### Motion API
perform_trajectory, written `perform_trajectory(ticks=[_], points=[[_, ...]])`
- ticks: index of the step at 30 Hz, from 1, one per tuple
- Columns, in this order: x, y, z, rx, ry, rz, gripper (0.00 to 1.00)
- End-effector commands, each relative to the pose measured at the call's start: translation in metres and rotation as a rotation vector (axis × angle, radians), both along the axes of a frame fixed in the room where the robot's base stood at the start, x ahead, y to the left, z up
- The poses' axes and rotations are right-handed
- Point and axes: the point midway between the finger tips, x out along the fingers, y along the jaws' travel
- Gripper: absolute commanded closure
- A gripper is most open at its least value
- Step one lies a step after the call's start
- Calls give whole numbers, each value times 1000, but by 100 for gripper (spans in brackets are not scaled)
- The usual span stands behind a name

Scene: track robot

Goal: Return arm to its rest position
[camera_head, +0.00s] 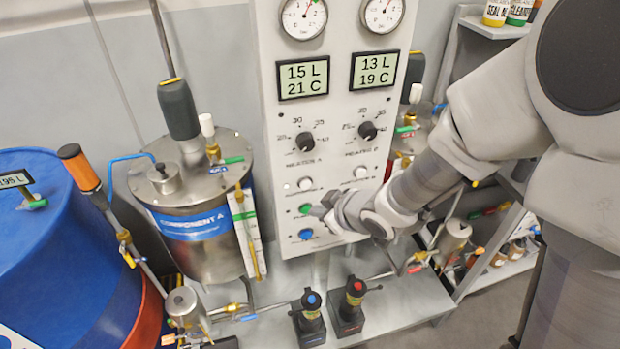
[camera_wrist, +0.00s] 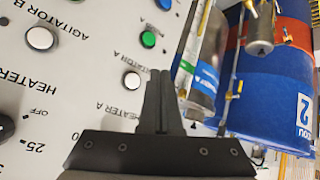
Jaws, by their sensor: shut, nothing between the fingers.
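My arm reaches in from the right in the head view, and my gripper (camera_head: 322,209) is close to the lower left part of the white control panel (camera_head: 335,140). The gripper's tip lies beside the green button (camera_head: 305,209); I cannot tell whether it touches the panel. In the wrist view my gripper (camera_wrist: 160,75) is shut and empty, its fingers together in front of the panel face. The green button shows beyond the fingertips (camera_wrist: 148,39), with a white button (camera_wrist: 132,79) to their left.
A steel Component A tank (camera_head: 205,220) and a blue drum (camera_head: 60,260) stand at left. Two black pumps, one with a blue top (camera_head: 311,318) and one with a red top (camera_head: 347,310), sit on the bench below the panel. A shelf (camera_head: 490,27) stands at upper right.

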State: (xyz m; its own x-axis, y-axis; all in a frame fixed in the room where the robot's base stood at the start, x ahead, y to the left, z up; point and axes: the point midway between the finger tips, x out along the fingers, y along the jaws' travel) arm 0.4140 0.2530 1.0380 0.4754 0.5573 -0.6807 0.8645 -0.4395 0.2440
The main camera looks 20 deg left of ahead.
Motion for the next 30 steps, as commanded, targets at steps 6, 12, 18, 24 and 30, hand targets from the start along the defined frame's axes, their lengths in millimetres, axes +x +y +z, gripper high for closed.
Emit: perform_trajectory(ticks=[6, 12, 18, 24, 30], points=[[2, -2, 2, -3, -2, -9, 100], [18, -46, 32, -64, -22, -160, 100], [18, -126, 84, -135, -6, -444, 100], [-15, -194, 127, -141, 66, -713, 100], [-72, -238, 157, -88, 182, -935, 100]])
